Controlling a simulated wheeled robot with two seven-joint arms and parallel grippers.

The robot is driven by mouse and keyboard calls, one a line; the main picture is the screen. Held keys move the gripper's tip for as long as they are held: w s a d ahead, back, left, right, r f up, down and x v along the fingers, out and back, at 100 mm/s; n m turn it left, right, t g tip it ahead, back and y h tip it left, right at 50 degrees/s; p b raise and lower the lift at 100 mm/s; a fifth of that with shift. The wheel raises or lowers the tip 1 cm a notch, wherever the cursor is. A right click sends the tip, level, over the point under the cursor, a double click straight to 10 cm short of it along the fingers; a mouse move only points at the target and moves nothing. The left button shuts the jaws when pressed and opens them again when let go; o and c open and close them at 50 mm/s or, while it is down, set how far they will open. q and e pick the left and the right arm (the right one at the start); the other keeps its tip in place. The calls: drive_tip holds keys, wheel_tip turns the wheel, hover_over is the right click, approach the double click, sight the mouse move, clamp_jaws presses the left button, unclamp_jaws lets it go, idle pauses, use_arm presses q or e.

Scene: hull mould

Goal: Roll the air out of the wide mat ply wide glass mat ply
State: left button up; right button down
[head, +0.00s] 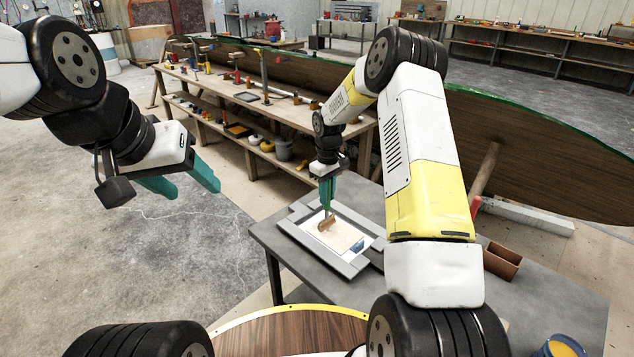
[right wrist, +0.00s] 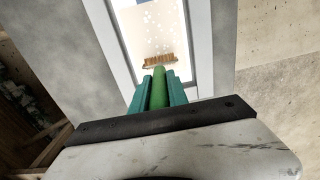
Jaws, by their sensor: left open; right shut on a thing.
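The pale glass mat ply (head: 343,236) lies inside a grey frame (head: 350,268) on the grey table. It also shows in the right wrist view (right wrist: 150,14), with white specks on it. My right gripper (head: 327,190) points down over the ply, its teal fingers shut on the green handle (right wrist: 158,88) of a roller. The ribbed brown roller head (right wrist: 159,61) is at the ply, near its middle; I cannot tell whether it touches. It shows in the head view too (head: 327,222). My left gripper (head: 196,190) is open and empty, high over the floor at left.
The grey table (head: 283,245) has bare top around the frame. A brown open box (head: 502,262) stands at its right, and a blue-and-yellow container (head: 563,346) at the lower right. A long wooden hull mould (head: 540,155) and a wooden bench (head: 240,108) with tools stand behind.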

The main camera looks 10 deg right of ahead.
drive_tip(key=shift+s+d, duration=2)
drive_tip(key=shift+s, duration=4)
drive_tip(key=w+a, duration=1)
drive_tip(key=w, duration=0.3)
wheel_tip(320, 180, up, 7)
drive_tip(key=shift+d, duration=0.1)
